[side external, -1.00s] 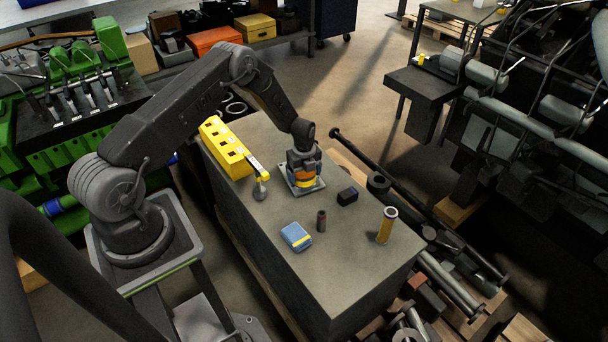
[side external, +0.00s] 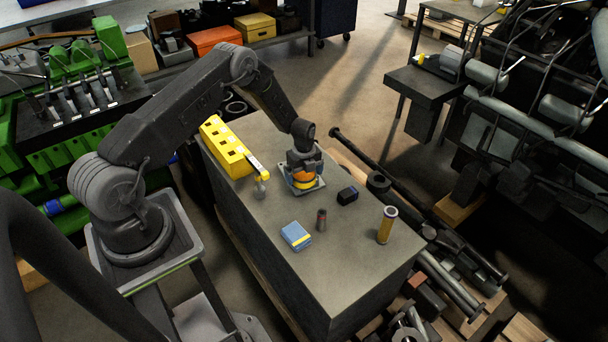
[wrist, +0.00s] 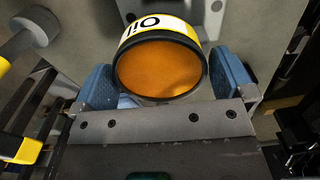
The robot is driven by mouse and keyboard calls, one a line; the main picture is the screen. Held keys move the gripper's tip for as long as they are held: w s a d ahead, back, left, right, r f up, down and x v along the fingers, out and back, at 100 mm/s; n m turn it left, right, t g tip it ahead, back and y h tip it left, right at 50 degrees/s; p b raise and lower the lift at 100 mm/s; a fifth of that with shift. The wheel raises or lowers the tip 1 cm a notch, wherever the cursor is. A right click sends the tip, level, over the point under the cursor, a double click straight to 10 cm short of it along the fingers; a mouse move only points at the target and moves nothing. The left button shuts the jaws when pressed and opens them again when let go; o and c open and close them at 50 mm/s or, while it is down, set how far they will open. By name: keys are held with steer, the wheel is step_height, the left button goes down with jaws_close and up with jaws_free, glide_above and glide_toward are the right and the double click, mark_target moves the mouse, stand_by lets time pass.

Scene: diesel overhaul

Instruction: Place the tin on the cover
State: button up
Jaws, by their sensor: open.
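The tin (side external: 304,182) is a short round can with a yellow body and orange lid. It rests on the cover (side external: 306,192), a flat grey square plate on the grey workbench. In the wrist view the tin (wrist: 160,66) shows its orange top, black rim and a white label with black letters. My gripper (side external: 303,174) is low over the tin. In the wrist view my gripper (wrist: 162,85) is open, with one blue finger on each side of the tin and a gap visible. Most of the cover is hidden under the tin and gripper.
On the bench (side external: 345,255) are a yellow block with a rod (side external: 228,150), a small black box (side external: 347,195), a dark cylinder (side external: 321,220), a blue box (side external: 296,236) and a tall yellow-brown tube (side external: 387,225). The bench's front is clear.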

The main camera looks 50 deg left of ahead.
step_height(320, 180, up, 11)
step_height(320, 180, up, 16)
steer(key=n+t, duration=0.2)
steer(key=n, duration=0.3)
glide_above(304, 174)
steer(key=s+d, duration=0.2)
steer(key=d, duration=0.4)
steer(key=s+d+r+n+t, duration=0.1)
steer(key=s+d+r+n, duration=0.35)
steer(key=s+r, duration=0.3)
steer(key=s+d+r+n+t, duration=0.1)
steer(key=s+d+r+n, duration=0.35)
steer(key=s+r, duration=0.3)
steer(key=s+d+r+n, duration=0.1)
steer(key=s+d+n, duration=0.1)
steer(key=s, duration=0.3)
steer(key=s+d+n+t, duration=0.1)
steer(key=s+d+n, duration=0.1)
steer(key=s, duration=0.3)
steer(key=shift+s+r+n+t, duration=0.3)
steer(key=shift+s+r+n, duration=0.1)
steer(key=shift+n, duration=0.5)
